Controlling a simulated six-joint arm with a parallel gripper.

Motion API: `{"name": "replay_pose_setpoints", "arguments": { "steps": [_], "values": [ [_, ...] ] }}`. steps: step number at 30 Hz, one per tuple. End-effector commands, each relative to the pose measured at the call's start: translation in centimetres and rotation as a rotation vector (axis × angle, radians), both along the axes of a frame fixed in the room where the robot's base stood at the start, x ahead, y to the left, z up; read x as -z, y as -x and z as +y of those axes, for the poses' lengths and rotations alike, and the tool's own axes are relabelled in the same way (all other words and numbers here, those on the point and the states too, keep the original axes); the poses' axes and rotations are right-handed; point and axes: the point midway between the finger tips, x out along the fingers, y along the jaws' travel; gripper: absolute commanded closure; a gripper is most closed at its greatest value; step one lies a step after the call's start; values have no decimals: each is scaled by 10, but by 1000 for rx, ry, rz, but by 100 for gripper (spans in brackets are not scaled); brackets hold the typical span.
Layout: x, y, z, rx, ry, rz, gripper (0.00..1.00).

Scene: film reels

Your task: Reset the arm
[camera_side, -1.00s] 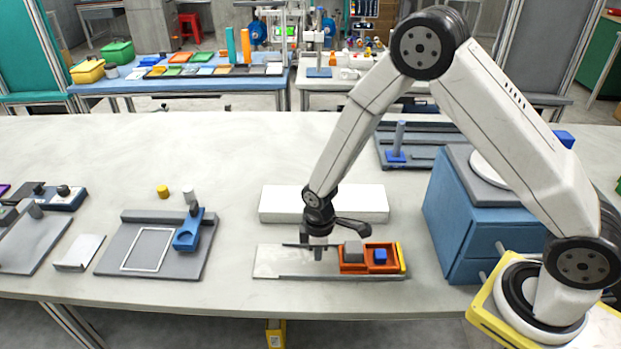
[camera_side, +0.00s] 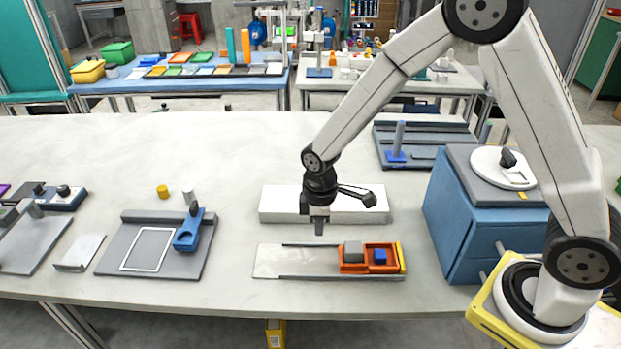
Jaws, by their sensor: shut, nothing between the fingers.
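My gripper (camera_side: 319,228) points straight down in the side view. It is shut and empty, above the back edge of a pale flat plate (camera_side: 272,262) with dark rails. It appears apart from the plate. An orange two-part tray (camera_side: 367,270) sits at the right end of the plate. A grey block (camera_side: 353,252) is in its left compartment and a blue block (camera_side: 380,257) in its right one. A yellow strip (camera_side: 402,257) stands at the tray's right end. My gripper is left of the tray and higher than it.
A long white block (camera_side: 281,204) lies just behind my gripper. A blue cabinet (camera_side: 464,230) stands to the right, with a white disc (camera_side: 490,170) on top. A grey fixture with a blue clamp (camera_side: 187,235) is to the left. The table between the fixture and plate is clear.

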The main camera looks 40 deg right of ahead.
Motion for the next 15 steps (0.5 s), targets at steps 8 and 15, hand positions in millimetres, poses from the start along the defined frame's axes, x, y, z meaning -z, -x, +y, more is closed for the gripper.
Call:
{"name": "replay_pose_setpoints", "arguments": {
  "steps": [8, 15],
  "values": [
    [-8, 6, -6, 51, -3, -16, 100],
    [-34, 27, -26, 227, -17, -68, 100]
  ]
}}
